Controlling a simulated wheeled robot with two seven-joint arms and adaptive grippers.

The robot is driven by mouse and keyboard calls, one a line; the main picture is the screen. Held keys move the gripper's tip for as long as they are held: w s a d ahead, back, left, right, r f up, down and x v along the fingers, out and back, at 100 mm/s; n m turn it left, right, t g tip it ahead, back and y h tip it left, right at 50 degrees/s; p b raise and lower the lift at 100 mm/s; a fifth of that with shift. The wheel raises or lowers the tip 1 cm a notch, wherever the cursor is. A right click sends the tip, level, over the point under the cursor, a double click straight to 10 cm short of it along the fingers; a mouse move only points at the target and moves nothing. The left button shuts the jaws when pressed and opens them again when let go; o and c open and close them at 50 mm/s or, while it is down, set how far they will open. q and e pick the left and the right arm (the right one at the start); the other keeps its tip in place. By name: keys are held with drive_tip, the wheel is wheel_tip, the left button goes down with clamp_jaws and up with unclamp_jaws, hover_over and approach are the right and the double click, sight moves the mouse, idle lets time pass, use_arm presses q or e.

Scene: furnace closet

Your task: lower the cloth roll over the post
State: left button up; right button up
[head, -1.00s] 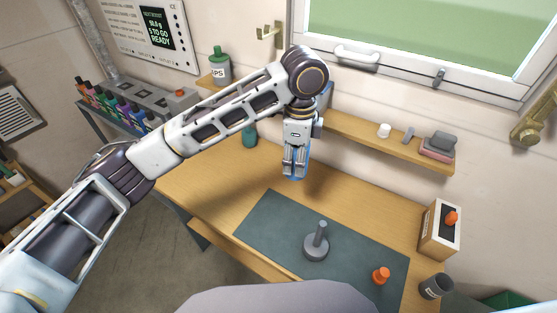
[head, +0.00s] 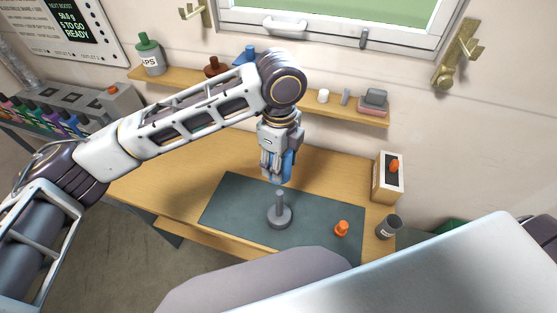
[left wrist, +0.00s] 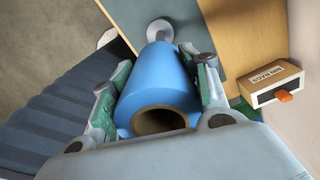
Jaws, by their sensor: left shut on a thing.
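My left gripper (head: 276,172) is shut on the blue cloth roll (head: 288,166). The roll hangs roughly upright, its lower end close to the tip of the grey post (head: 279,203) in the head view. The post stands upright on a round base on the dark mat (head: 235,205). In the left wrist view the roll (left wrist: 160,85) sits between both fingers, its brown hollow core facing the camera. The post's round base (left wrist: 160,29) shows past the roll's far end; the shaft is mostly hidden. I cannot tell whether they line up. My right gripper is not in view.
An orange piece (head: 342,229) stands on the mat right of the post. A dark cup (head: 389,226) and a wooden box (head: 388,178) stand at the table's right end. A wall shelf (head: 345,111) with small items runs behind my left arm.

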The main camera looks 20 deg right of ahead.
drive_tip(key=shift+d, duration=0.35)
use_arm(q)
drive_tip(key=shift+f+b, duration=0.35)
drive_tip(key=shift+f, duration=3.05)
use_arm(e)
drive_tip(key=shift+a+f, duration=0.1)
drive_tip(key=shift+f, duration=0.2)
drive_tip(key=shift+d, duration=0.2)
use_arm(q)
drive_tip(key=shift+p, duration=0.35)
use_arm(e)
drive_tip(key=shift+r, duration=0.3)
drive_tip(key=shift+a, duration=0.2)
use_arm(q)
drive_tip(key=shift+f, duration=0.5)
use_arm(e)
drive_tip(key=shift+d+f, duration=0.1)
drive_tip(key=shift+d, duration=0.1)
